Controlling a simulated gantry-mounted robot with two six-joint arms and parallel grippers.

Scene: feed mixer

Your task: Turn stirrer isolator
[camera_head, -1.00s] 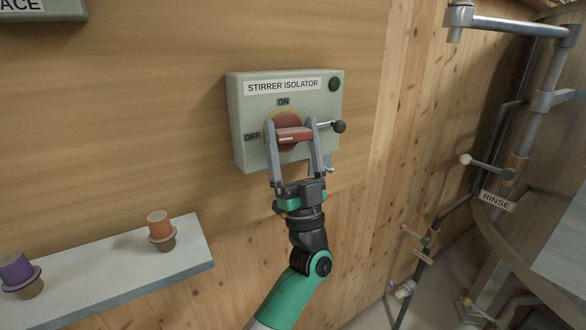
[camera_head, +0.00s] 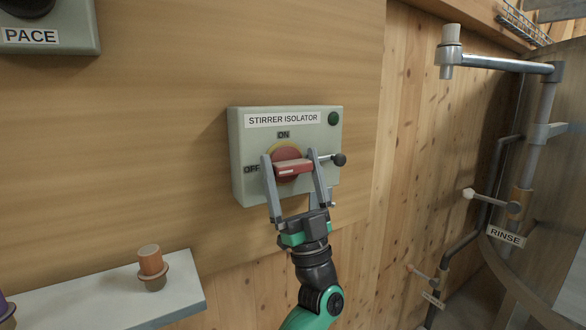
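The stirrer isolator box (camera_head: 240,190) is pale grey-green and fixed to the wooden wall, with ON above its dial and OFF to the left. Its red handle (camera_head: 294,168) lies roughly level in front of a red and yellow dial. A dark-knobbed pin (camera_head: 339,160) sticks out to the right, beside a finger.
A green round lamp (camera_head: 334,118) is at the box's top right. A white shelf (camera_head: 100,300) at lower left holds an orange-capped item (camera_head: 151,264). The PACE box (camera_head: 70,15) is at upper left. Pipes with a RINSE label (camera_head: 505,236) stand at right.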

